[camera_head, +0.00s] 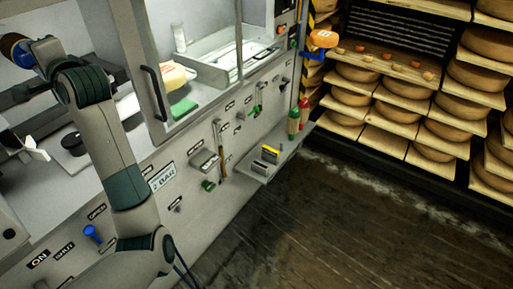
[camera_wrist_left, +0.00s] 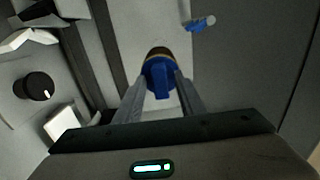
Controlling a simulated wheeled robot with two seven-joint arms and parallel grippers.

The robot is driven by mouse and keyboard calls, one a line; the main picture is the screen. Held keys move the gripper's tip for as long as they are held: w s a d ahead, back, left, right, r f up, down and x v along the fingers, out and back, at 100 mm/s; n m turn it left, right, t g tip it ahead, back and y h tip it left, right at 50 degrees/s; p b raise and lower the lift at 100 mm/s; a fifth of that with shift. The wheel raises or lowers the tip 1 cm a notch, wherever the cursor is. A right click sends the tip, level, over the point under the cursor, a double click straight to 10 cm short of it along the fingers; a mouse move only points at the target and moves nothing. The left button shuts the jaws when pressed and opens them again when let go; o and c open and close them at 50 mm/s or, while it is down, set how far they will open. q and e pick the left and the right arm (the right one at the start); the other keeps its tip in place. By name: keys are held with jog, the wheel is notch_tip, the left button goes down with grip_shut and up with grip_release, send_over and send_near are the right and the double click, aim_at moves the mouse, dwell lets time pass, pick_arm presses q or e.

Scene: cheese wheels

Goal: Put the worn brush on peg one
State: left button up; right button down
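My left gripper (camera_head: 30,52) is at the upper left in the head view, inside the white cabinet area. In the left wrist view its fingers (camera_wrist_left: 162,88) close on a blue object with a brown, rounded end (camera_wrist_left: 159,66). That object also shows at the gripper in the head view (camera_head: 14,46). I cannot tell for certain that it is the worn brush. Small labelled pegs line the grey panel (camera_head: 238,128); their labels are too small to read, so I cannot tell which is peg one. A long brown-handled tool (camera_head: 221,150) hangs there. My right gripper is not in view.
A green item (camera_head: 209,186) sits low on the panel. Cheese racks (camera_head: 430,130) fill the right. The floor (camera_head: 320,230) is clear.

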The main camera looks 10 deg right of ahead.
pick_arm(q)
jog(key=shift+b, duration=0.4)
dwell(0.5)
grip_shut()
